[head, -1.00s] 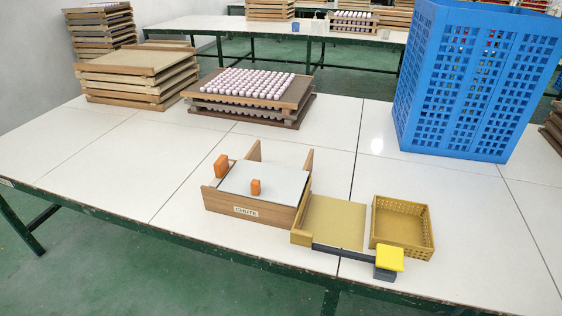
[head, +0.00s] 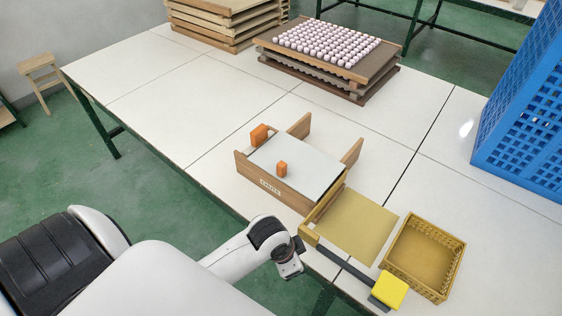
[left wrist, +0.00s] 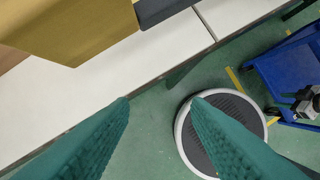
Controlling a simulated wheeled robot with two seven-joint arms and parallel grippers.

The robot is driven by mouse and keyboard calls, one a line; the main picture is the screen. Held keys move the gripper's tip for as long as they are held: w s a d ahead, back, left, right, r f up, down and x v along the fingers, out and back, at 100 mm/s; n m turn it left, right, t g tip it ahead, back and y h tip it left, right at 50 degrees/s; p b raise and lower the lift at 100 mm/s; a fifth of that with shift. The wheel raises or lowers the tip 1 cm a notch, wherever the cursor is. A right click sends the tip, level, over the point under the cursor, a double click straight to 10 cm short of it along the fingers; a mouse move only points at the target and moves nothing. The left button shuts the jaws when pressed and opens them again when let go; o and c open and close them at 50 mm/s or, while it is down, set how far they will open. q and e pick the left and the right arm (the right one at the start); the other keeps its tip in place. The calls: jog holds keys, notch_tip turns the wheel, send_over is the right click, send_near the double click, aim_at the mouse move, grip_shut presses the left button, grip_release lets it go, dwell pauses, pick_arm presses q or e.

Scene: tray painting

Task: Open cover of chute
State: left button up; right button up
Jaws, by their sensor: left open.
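The wooden chute box (head: 268,188), labelled CHUTE, stands on the white table. Its pale grey cover (head: 305,160) lies flat over the top, with a small orange knob (head: 281,169) upright near the front. A larger orange block (head: 259,135) sits at the box's left side. My left gripper (head: 290,270) is at the table's front edge, in front of and below the chute, touching nothing that I can see. Its two green fingers show spread and empty in the left wrist view (left wrist: 161,99). My right gripper is in neither view.
A tan platform (head: 355,225) adjoins the chute's right side, with a dark bar and yellow block (head: 390,290) in front. A woven basket (head: 457,262) is further right. A large blue crate (head: 520,150) and egg-like pieces on stacked trays (head: 385,62) stand behind. The table left of the chute is clear.

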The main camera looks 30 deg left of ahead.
pick_arm(q)
notch_tip(320, 180, up, 6)
jog(key=w+d+m, duration=0.1)
jog(key=w+m, duration=0.2)
jog(key=m, duration=0.1)
notch_tip(320, 180, up, 13)
jog(key=m+g+y, duration=0.2)
jog(key=m+g, duration=0.1)
jog(key=m, duration=0.5)
send_over(282, 164)
notch_tip(282, 164, down, 11)
jog(key=p, duration=0.2)
jog(key=shift+a+f+p, duration=0.1)
jog(key=shift+f+p, duration=0.1)
jog(key=shift+p, duration=0.1)
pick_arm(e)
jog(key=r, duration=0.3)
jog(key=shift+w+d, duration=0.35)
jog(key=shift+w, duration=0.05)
pick_arm(q)
jog(key=shift+c, duration=0.4)
grip_shut()
